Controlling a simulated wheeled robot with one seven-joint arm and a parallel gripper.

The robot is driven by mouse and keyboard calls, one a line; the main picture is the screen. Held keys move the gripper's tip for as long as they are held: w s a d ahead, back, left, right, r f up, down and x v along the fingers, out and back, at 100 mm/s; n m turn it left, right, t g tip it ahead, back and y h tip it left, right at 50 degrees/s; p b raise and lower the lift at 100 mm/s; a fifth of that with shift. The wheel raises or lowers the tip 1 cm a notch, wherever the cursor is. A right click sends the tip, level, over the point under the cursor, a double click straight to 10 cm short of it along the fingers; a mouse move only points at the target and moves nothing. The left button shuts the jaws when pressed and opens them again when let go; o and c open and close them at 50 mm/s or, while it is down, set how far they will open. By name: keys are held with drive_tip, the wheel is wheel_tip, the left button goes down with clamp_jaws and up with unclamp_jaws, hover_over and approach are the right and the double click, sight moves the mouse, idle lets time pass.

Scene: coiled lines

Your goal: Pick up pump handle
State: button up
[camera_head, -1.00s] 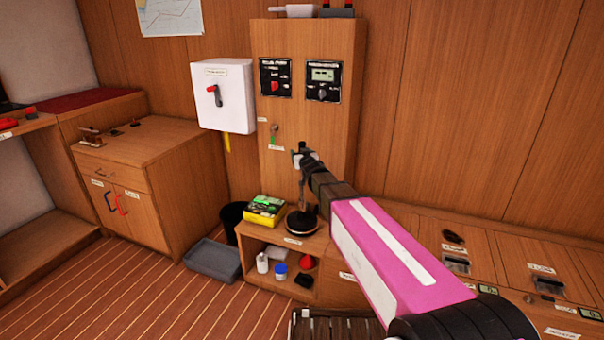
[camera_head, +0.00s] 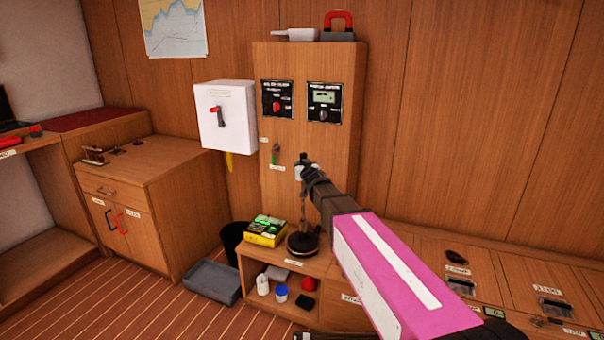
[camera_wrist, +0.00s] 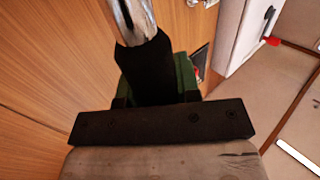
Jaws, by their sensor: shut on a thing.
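The pump handle shows in the wrist view as a black grip (camera_wrist: 148,75) with a shiny metal rod (camera_wrist: 136,18) running out past it to the top edge. My gripper (camera_wrist: 155,95) is shut on the black grip. In the head view my gripper (camera_head: 306,168) is in front of the tall wooden cabinet. A thin upright rod (camera_head: 303,208) shows below it, above a round black base (camera_head: 303,243) on the low cabinet. I cannot tell whether the rod and base are joined. My fingers hide part of the grip.
A yellow-green box (camera_head: 266,231) sits left of the black base. A white switch box (camera_head: 226,117) with a red-tipped lever hangs on the wall. A grey tray (camera_head: 212,280) and black bin (camera_head: 236,240) are on the floor.

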sight(302, 155)
wheel_tip(302, 155, up, 6)
idle(0.5)
idle(0.4)
drive_tip(key=shift+w+d, duration=0.1)
drive_tip(key=shift+d, duration=0.05)
